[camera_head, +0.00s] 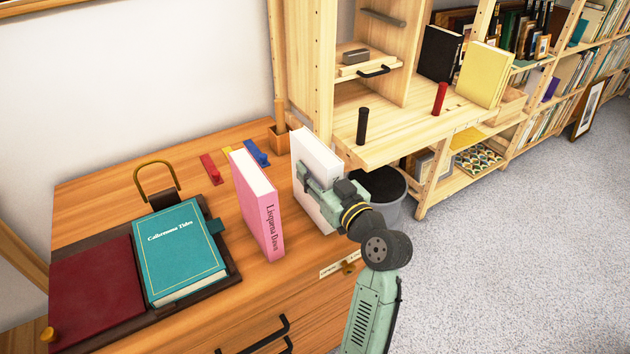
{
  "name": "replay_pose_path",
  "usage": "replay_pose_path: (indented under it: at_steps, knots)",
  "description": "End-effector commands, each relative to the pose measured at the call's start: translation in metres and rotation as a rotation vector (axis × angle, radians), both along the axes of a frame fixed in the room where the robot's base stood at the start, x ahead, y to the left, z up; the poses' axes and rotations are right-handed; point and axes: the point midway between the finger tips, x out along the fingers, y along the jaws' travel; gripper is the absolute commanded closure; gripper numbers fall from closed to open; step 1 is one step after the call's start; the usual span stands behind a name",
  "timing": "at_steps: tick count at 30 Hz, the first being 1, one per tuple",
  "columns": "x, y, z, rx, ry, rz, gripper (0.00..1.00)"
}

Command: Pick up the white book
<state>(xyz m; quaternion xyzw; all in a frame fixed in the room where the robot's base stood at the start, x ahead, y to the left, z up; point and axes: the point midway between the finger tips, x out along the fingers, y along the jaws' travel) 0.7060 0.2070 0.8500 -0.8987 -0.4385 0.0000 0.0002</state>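The white book (318,153) stands upright near the right edge of the wooden desk, to the right of a pink book (257,200). My gripper (308,180) is at the white book, with its fingers reaching across the book's near side. The gripper and wrist cover part of the book's middle and right edge. I cannot tell whether the fingers are apart or pressed on the book. The lower part of the book appears to rest on or just over the desk top.
A teal book (180,252) lies on a dark mat with a red panel (97,295) on the desk (110,192). A wooden shelf unit (440,135) holds a black book (440,52) and a yellow book (484,75).

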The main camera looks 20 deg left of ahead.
Motion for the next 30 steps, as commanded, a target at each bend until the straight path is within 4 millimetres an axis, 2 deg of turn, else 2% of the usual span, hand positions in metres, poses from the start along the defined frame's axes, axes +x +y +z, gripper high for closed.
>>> replay_pose_path:
  at_steps: [14,30]
  knots:
    - [-0.0001,-0.0002,0.0000,0.000,0.000,0.000,1.00]
    - [-0.0003,-0.0002,0.0022,0.003,-0.003,0.000,1.00]
